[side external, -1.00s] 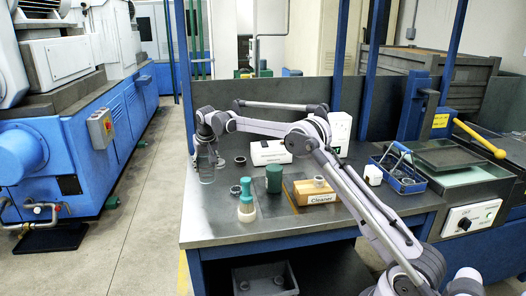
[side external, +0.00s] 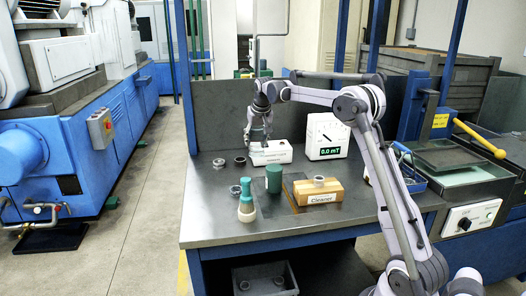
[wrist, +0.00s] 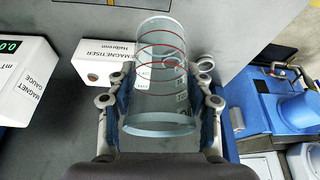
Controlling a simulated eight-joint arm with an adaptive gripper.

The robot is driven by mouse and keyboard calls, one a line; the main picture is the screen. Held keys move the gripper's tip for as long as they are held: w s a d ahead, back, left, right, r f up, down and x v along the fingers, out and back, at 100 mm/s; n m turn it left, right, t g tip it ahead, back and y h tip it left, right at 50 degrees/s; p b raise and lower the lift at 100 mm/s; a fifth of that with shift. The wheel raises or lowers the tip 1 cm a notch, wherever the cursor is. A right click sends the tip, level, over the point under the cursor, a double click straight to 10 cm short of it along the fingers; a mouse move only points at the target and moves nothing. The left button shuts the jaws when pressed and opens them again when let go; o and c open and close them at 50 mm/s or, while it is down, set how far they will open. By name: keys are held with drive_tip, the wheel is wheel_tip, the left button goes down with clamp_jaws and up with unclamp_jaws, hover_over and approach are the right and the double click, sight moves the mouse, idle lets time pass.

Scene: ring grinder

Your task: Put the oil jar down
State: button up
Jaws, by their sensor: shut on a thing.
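The oil jar (wrist: 165,80) is a clear glass cylinder with red rings around it. In the wrist view it sits between the two fingers of my gripper (wrist: 162,102), which is shut on it. In the side view my gripper (side external: 259,130) is at the back of the bench, just above or in front of the white magnetiser box (side external: 271,152). The clear jar is hard to make out there, so I cannot tell whether its base touches anything.
The bench's left front is clear.

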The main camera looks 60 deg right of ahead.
drive_tip(key=s+d+m+g+h, duration=0.1)
drive_tip(key=s+d+m, duration=0.2)
drive_tip(key=s+d, duration=0.75)
drive_tip(key=s+d+m+g, duration=0.1)
drive_tip(key=s+d+m, duration=0.2)
drive_tip(key=s+d, duration=0.8)
drive_tip(key=shift+w+a+f, duration=0.8)
drive_tip(key=shift+w+f, duration=0.65)
drive_tip(key=shift+f, duration=0.35)
drive_tip(key=shift+w+a+f, duration=0.75)
drive_tip(key=shift+w+f, duration=0.7)
drive_tip(key=shift+f, duration=0.4)
drive_tip(key=shift+w+a+f, duration=0.8)
drive_tip(key=shift+w+f, duration=0.65)
drive_tip(key=shift+f, duration=0.35)
drive_tip(key=shift+f, duration=0.2)
drive_tip(key=o, duration=1.1)
drive_tip(key=shift+o, duration=0.2)
drive_tip(key=shift+r, duration=0.1)
